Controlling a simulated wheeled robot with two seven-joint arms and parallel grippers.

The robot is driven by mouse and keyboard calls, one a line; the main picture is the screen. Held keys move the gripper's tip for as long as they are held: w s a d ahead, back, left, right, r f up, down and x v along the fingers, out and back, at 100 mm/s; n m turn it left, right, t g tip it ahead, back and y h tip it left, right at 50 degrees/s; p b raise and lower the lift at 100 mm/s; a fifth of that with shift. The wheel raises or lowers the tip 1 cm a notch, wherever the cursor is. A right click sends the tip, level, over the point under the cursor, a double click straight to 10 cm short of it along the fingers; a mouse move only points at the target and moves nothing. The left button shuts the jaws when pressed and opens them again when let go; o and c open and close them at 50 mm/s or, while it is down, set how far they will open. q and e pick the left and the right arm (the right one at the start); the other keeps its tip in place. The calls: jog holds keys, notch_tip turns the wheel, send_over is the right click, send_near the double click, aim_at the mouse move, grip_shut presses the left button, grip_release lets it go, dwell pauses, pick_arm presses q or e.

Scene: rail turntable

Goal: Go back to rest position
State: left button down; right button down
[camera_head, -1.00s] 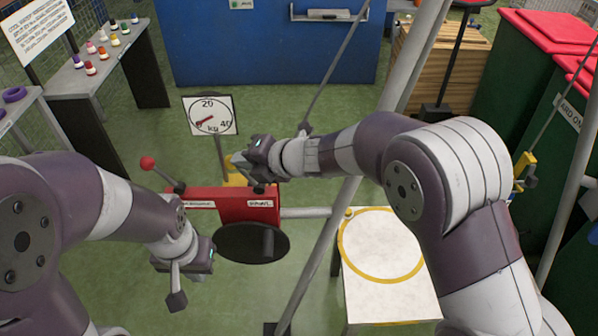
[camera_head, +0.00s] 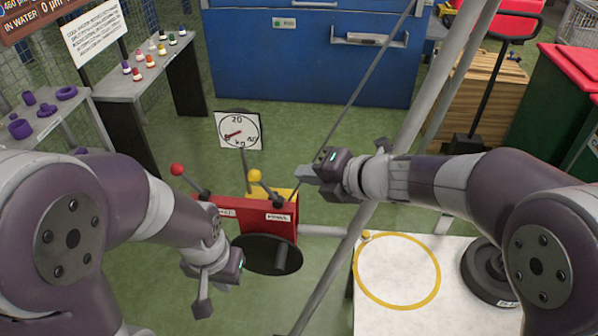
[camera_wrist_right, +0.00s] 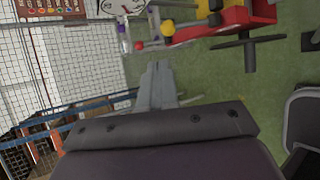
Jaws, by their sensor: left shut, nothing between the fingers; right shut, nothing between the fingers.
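My left gripper (camera_head: 202,304) hangs pointing down at the lower left of the head view, left of the black turntable disc (camera_head: 262,258). It is shut and empty. My right gripper (camera_head: 300,172) is shut and empty, pointing left in the air near the yellow-knobbed lever (camera_head: 256,177). It seems apart from the lever. Its closed grey fingers also show in the right wrist view (camera_wrist_right: 158,84). The red lever box (camera_head: 278,222) stands between the two grippers, with a red-knobbed lever (camera_head: 177,170) on its left side.
A dial gauge (camera_head: 239,130) stands behind the box. A white table (camera_head: 376,318) with a yellow ring and a black weight (camera_head: 488,272) is at right. Slanted grey poles (camera_head: 350,240) rise beside my right arm. Shelves with colored weights (camera_head: 144,75) stand at left. Green floor is open behind.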

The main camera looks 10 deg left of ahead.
jog(key=s+d+f+m+h, duration=0.1)
jog(key=d+f+m+h, duration=0.35)
jog(key=d+m, duration=0.5)
jog(key=s+d+f+m+h, duration=0.1)
jog(key=d+f+m+h, duration=0.4)
jog(key=m, duration=0.7)
pick_arm(q)
jog(key=shift+w+a+r+p, duration=0.15)
jog(key=shift+a+r+p, duration=0.05)
jog(key=shift+r+p, duration=0.4)
pick_arm(e)
jog(key=s+d+f+m+g, duration=0.1)
jog(key=s+d+m+g, duration=0.1)
jog(key=s+m, duration=0.3)
jog(key=s+d+f+m+g, duration=0.2)
jog(key=s+d+m, duration=0.3)
jog(key=s, duration=0.3)
jog(key=shift+s+d+m+g+h, duration=0.25)
jog(key=shift+s+m+g+h, duration=0.1)
jog(key=shift+m+g+h, duration=0.25)
